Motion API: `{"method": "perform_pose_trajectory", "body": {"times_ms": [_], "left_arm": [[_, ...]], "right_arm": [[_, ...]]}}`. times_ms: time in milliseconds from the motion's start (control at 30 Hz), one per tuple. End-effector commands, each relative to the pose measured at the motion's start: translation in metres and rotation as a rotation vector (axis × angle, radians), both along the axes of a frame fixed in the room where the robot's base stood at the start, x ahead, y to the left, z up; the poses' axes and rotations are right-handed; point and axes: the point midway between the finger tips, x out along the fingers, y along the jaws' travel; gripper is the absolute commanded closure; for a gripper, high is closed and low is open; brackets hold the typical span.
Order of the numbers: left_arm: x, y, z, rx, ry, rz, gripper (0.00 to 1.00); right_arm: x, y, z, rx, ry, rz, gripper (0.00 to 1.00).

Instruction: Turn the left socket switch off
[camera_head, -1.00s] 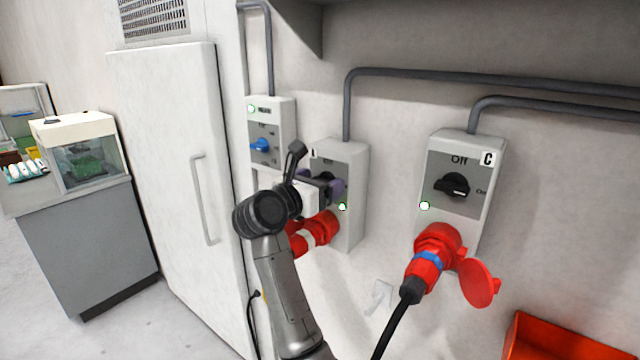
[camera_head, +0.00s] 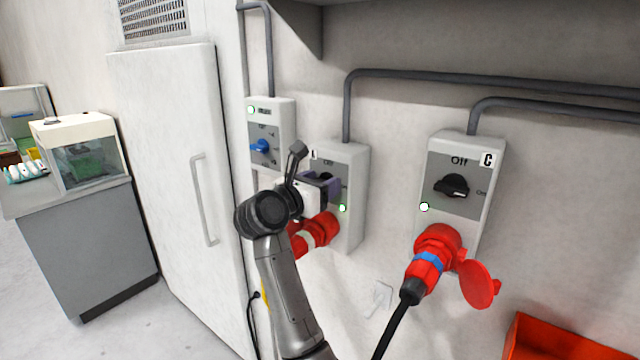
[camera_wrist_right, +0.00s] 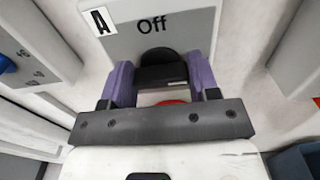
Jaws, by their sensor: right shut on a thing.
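The left socket box (camera_head: 352,165) is a grey and white wall unit. In the right wrist view its face (camera_wrist_right: 190,28) carries the label A and the word "Off" above a black rotary knob (camera_wrist_right: 158,58). My right gripper (camera_head: 324,186) is at this switch. In the right wrist view its purple fingers (camera_wrist_right: 160,80) are closed on both sides of the knob. In the head view the gripper hides most of the knob. A green light (camera_head: 342,208) shows on the box, and a red plug (camera_head: 318,230) sits below. My left gripper is out of view.
Socket box C (camera_head: 466,210) with a black knob and red plug (camera_head: 430,255) is on the right. A smaller box with a blue knob (camera_head: 260,146) is on the left, beside a white door (camera_head: 165,130). A red bin (camera_head: 560,345) stands lower right.

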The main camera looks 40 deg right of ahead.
Motion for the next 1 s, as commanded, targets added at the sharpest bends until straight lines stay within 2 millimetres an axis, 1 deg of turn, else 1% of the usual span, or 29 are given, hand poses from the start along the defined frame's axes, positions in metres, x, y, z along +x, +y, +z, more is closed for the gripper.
{"method": "perform_pose_trajectory", "body": {"times_ms": [167, 367, 767, 1000], "left_arm": [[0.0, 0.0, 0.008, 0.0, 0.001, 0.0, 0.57], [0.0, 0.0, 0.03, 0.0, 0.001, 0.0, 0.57], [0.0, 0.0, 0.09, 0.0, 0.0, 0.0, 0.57], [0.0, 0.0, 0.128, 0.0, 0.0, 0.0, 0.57]], "right_arm": [[0.0, 0.001, 0.002, -0.007, 0.036, 0.001, 0.68], [0.001, 0.001, 0.005, -0.034, 0.157, 0.001, 0.68], [0.002, 0.001, 0.006, -0.121, 0.522, 0.002, 0.68], [0.003, 0.002, 0.006, -0.174, 0.745, 0.002, 0.68]]}}
